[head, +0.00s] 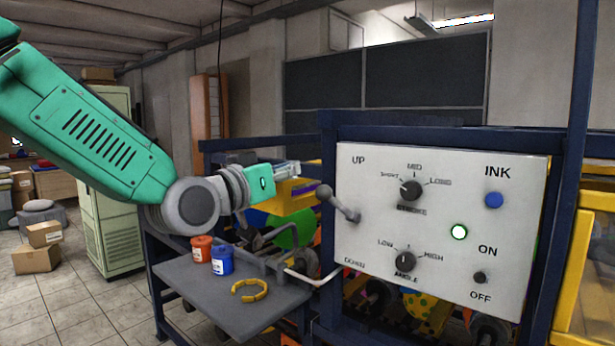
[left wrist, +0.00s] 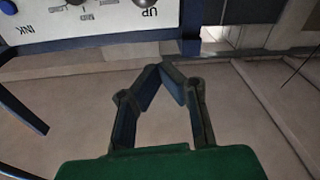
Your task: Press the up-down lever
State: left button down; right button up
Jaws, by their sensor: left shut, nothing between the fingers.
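The up-down lever (head: 338,203) has a grey ball knob and sticks out from the left side of the white control panel (head: 440,220), between the words UP and DOWN. My left gripper (head: 292,170) is shut and empty, up and to the left of the knob, and looks apart from it. In the left wrist view the fingertips (left wrist: 161,67) meet with nothing between them. There the panel (left wrist: 80,22) is upside down at the top left, and a grey knob (left wrist: 143,2) is cut off by the top edge near UP. My right gripper is not in view.
Below my left arm, a grey shelf (head: 215,295) holds a red pot (head: 202,249), a blue pot (head: 222,261) and a yellow ring (head: 250,291).

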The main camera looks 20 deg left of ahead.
pick_arm(q)
jog(key=p+x, duration=0.3)
jog(key=x, duration=0.7)
jog(key=shift+d+f, duration=0.15)
jog(key=f, duration=0.1)
jog(key=s+f, duration=0.1)
jog(key=shift+s+d+f, duration=0.1)
jog(key=shift+f, duration=0.15)
jog(key=shift+s+f, duration=0.25)
jog(key=shift+f, duration=0.35)
